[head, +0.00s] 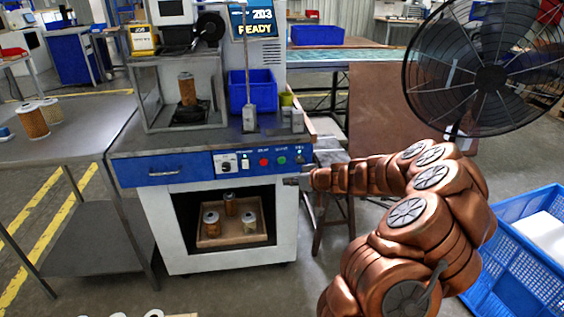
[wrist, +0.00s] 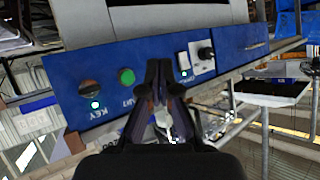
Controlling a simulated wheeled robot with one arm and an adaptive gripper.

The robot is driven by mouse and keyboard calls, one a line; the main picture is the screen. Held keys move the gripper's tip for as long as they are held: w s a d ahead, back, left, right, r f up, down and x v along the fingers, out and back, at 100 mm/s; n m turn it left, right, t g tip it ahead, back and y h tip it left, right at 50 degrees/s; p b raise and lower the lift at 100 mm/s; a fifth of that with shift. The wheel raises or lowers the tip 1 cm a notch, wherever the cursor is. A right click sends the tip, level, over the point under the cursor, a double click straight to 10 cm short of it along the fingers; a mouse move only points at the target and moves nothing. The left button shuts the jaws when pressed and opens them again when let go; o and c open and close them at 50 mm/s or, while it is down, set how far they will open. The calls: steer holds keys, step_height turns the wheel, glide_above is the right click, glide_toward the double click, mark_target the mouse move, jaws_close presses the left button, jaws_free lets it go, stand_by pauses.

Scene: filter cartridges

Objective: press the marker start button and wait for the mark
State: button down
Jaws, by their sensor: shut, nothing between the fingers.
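The marker machine's blue control panel (head: 200,170) carries a black knob (head: 228,165), a small lit switch, a red button (head: 264,161), a green button (head: 281,160) and a key switch at the right end. The screen (head: 253,20) above reads READY. A brown filter cartridge (head: 187,89) stands upright in the marking bay. My gripper (head: 290,181) is shut and empty, at the panel's lower right. In the wrist view my gripper (wrist: 159,66) has its fingers together in front of the panel, beside the green button (wrist: 126,76); they hide the red one. I cannot tell whether they touch the panel.
Cartridges sit in a wooden tray (head: 210,238) on the machine's lower shelf, and others on the metal table (head: 70,130) at left. A black fan (head: 489,78) stands at right, above a blue crate (head: 515,275). Floor between table and machine is narrow.

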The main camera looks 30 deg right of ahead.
mark_target(282, 161)
steer(key=shift+w+d+p, duration=0.55)
steer(key=shift+w, duration=0.7)
steer(key=shift+w+d+p, duration=0.5)
steer(key=shift+w, duration=0.8)
steer(key=shift+w+d+p, duration=0.55)
steer(key=shift+w, duration=0.7)
steer(key=shift+w, duration=0.1)
steer(key=shift+w+d+b, duration=0.2)
steer(key=shift+w+b, duration=0.1)
steer(key=shift+b, duration=0.3)
steer(key=shift+w+d, duration=0.1)
steer(key=shift+w, duration=0.25)
steer(key=shift+s+b, duration=0.15)
steer(key=shift+b, duration=0.3)
steer(key=shift+s+a+b, duration=0.3)
steer(key=shift+s+b, duration=0.3)
steer(key=shift+b, duration=0.05)
